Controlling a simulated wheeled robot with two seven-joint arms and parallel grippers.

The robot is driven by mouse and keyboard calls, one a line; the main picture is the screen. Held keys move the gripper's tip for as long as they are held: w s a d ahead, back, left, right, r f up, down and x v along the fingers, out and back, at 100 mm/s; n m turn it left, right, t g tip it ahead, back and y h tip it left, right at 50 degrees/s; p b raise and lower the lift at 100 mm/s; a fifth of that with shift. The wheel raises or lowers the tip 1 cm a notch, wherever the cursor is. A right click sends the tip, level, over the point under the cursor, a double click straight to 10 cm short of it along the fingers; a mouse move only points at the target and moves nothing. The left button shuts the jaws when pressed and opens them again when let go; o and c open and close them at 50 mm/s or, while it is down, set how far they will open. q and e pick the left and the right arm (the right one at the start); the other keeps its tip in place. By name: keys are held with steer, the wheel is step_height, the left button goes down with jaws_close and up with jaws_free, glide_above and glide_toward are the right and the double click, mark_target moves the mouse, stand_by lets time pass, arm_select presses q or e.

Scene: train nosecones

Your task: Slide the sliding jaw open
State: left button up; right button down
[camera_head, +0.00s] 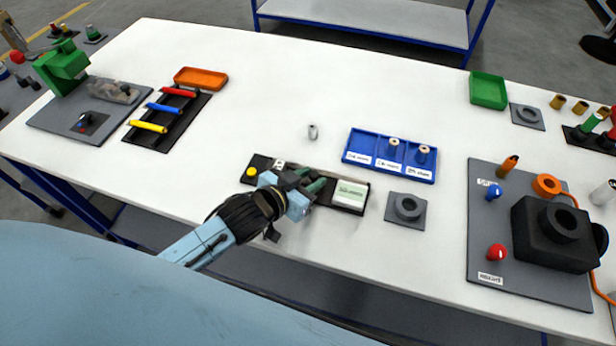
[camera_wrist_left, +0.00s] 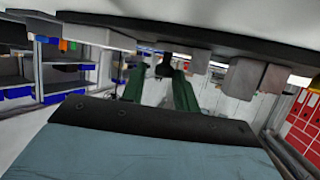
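The measuring device has a black base (camera_head: 262,162) near the table's front edge, with a yellow button (camera_head: 251,172) at its left end and a pale green display (camera_head: 349,193) at its right end. A small light grey block (camera_head: 279,163) shows at its back edge. My left gripper (camera_head: 313,184) is low over the device's middle and hides most of it, so I cannot make out the sliding jaw in the head view. In the left wrist view its green fingers (camera_wrist_left: 160,88) stand apart, with a narrow dark piece (camera_wrist_left: 165,66) between or just beyond them; contact is unclear. My right gripper is out of view.
A small grey cylinder (camera_head: 313,131) stands behind the device. A blue tray (camera_head: 372,168) with cylinders is to the right, and a grey ring fixture (camera_head: 408,207) sits right of the display. A black machine (camera_head: 548,240) is at far right. The back middle of the table is clear.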

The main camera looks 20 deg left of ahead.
arm_select(q)
steer(key=p+v, duration=0.1)
steer(key=v, duration=1.2)
steer(key=shift+r, duration=0.15)
steer(key=shift+s+a, duration=0.1)
steer(key=shift+s, duration=0.05)
